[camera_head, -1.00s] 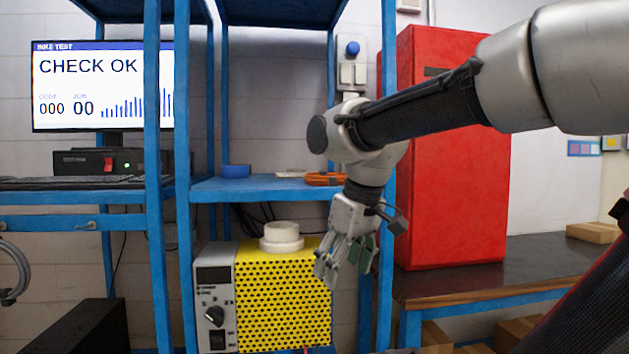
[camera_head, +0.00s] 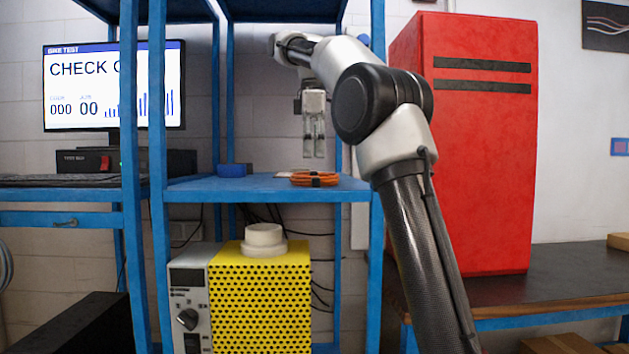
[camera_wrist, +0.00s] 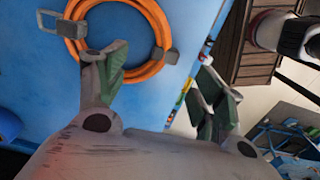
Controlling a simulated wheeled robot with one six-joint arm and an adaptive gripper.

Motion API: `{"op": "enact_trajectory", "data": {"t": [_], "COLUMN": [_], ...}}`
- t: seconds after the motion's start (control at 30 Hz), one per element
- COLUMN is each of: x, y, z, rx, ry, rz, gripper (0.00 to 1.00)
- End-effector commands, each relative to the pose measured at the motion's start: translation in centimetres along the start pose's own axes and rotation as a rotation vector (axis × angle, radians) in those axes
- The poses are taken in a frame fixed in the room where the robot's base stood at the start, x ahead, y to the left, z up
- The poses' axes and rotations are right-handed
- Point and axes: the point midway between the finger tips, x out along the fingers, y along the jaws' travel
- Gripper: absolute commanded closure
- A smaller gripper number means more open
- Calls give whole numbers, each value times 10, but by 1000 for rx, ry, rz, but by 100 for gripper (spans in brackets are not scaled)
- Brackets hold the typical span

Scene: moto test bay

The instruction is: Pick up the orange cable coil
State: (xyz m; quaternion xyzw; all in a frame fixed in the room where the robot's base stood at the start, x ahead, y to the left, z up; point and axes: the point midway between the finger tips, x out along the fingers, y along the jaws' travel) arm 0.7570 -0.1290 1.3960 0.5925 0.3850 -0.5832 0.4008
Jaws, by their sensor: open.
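The orange cable coil (camera_head: 314,179) lies flat on the blue shelf (camera_head: 230,190), near its right end, with a dark tie on its front side. In the wrist view the coil (camera_wrist: 157,62) shows at the top, with grey clips around it and part of its ring cut off by the frame edge. My gripper (camera_head: 314,155) points down above the coil, apart from it, with its fingers empty. In the wrist view my gripper (camera_wrist: 160,85) has its two fingers spread apart, the left finger over the blue surface close to the coil.
A blue roll (camera_head: 232,170) and a pale flat item (camera_head: 287,174) lie left of the coil. Blue shelf posts (camera_head: 376,250) stand close by. A tall red cabinet (camera_head: 470,160) stands right. Below is a yellow perforated box (camera_head: 262,300) with a white ring (camera_head: 264,238) on top.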

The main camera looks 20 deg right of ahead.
Motion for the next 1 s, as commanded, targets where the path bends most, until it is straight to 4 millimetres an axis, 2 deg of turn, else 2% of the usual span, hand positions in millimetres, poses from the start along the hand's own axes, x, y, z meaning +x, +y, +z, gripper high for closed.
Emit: {"op": "enact_trajectory", "data": {"t": [0.27, 0.5, 0.8, 0.87, 1.0], "x": [24, 59, 66, 66, 65], "y": [-1, -2, -2, -2, -2], "z": [2, 4, 3, 3, 3], "rx": [3, 3, 4, 4, 4], "ry": [0, 0, 1, 1, 1], "rz": [-1, 0, 2, 2, 2], "gripper": [31, 31, 31, 40, 66]}}
